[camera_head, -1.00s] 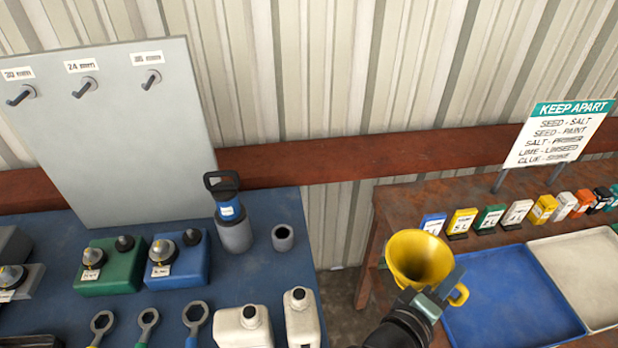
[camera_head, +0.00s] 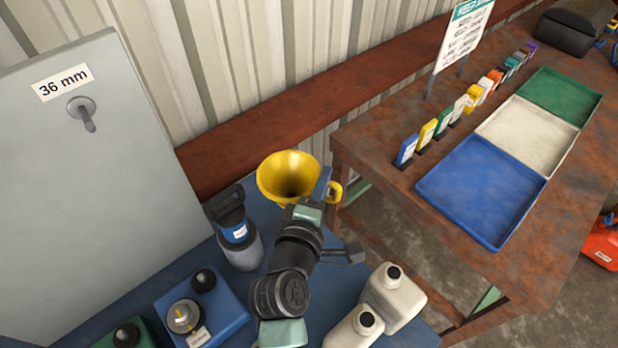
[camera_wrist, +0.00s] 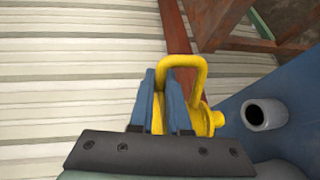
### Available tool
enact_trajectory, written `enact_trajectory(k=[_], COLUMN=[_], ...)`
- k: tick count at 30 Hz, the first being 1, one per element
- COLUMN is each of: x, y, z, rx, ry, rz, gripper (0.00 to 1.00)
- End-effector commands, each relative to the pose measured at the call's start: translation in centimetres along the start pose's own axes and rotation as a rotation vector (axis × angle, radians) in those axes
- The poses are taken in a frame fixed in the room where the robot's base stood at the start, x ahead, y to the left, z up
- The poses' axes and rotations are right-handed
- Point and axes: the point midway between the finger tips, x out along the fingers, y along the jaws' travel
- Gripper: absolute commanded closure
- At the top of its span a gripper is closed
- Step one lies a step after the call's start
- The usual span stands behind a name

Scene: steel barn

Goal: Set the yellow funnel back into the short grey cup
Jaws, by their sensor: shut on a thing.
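The yellow funnel (camera_head: 288,180) is held in the air near the back right of the blue bench, wide mouth upward. My gripper (camera_head: 323,188) is shut on the funnel's handle at its right side. The wrist view shows the yellow handle loop (camera_wrist: 185,62) between the two blue-grey fingers (camera_wrist: 163,100). The short grey cup (camera_wrist: 265,113) stands empty on the blue bench in the wrist view, right of the funnel and apart from it. In the head view the cup is hidden behind the funnel and my arm.
A taller grey cup (camera_head: 240,255) holding a blue item with a black handle (camera_head: 231,215) stands close left of my arm. White bottles (camera_head: 393,300) stand to the right. A rusty table (camera_head: 395,195) with a blue tray (camera_head: 480,190) lies beyond a gap.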

Motion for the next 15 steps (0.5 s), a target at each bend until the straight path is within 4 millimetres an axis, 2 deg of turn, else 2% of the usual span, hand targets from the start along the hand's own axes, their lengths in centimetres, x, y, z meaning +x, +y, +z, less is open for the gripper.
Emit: enact_trajectory(k=[15], x=[0.9], y=[-4.4], z=[0.0], rx=[0.001], ry=[0.001], rz=[0.001], gripper=[1.00])
